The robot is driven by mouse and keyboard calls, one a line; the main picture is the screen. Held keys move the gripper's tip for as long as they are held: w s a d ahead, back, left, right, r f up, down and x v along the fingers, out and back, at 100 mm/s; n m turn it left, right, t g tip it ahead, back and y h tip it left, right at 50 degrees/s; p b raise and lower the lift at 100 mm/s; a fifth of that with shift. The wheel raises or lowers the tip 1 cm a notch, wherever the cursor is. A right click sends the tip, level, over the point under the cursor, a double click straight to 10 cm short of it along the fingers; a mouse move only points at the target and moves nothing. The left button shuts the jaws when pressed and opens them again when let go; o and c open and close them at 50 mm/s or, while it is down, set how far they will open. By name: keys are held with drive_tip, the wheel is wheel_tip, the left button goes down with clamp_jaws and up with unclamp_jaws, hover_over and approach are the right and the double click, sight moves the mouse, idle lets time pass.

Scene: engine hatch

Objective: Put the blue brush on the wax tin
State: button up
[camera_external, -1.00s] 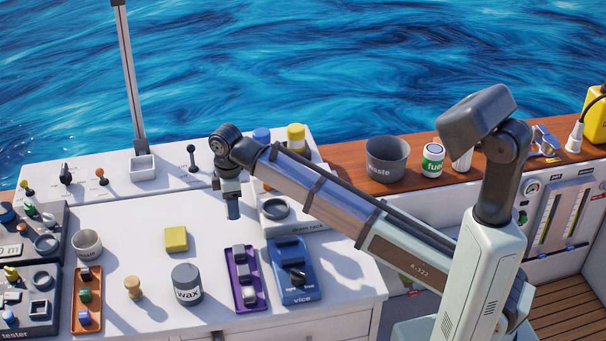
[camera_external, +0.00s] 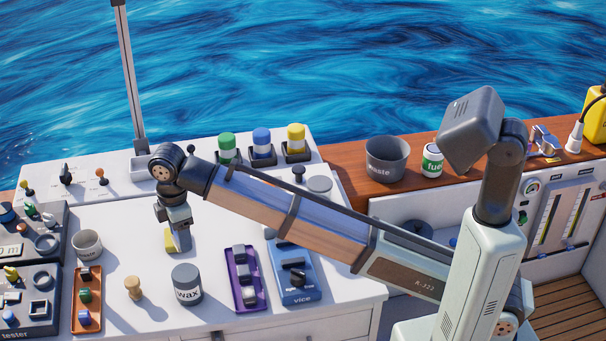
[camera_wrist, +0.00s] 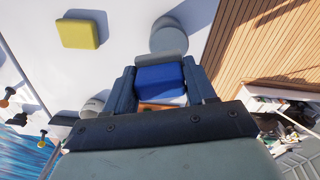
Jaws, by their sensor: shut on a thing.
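The blue brush (camera_wrist: 160,82) is a blue block with a grey edge, between my jaws in the wrist view. My gripper (camera_external: 182,243) is shut on it, above the white worktop; the brush is hardly visible in the external view. The wax tin (camera_external: 187,285) is a grey round tin with a dark lid and a white "wax" label, standing upright on the worktop. It lies in front of my gripper in the external view and shows as a grey disc in the wrist view (camera_wrist: 180,36). The brush and tin are apart.
A yellow block (camera_external: 170,241) is partly hidden behind my gripper; the wrist view also shows it (camera_wrist: 80,30). A wooden peg (camera_external: 133,287) and an orange tray (camera_external: 87,302) stand left of the tin. A purple tray (camera_external: 244,279) and a blue vice (camera_external: 294,274) stand right.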

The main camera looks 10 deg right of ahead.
sight(185, 272)
drive_tip(key=shift+s+a+r, duration=0.65)
drive_tip(key=shift+s+r, duration=0.15)
drive_tip(key=shift+w+r+m, duration=0.1)
drive_tip(key=shift+r+m, duration=0.2)
drive_tip(key=shift+m, duration=0.2)
drive_tip(key=shift+d+m, duration=0.35)
drive_tip(key=shift+m, duration=0.75)
drive_tip(key=shift+f, duration=5)
drive_tip(key=shift+f, duration=0.15)
drive_tip(key=o, duration=1.1)
drive_tip(key=shift+r, duration=3.9)
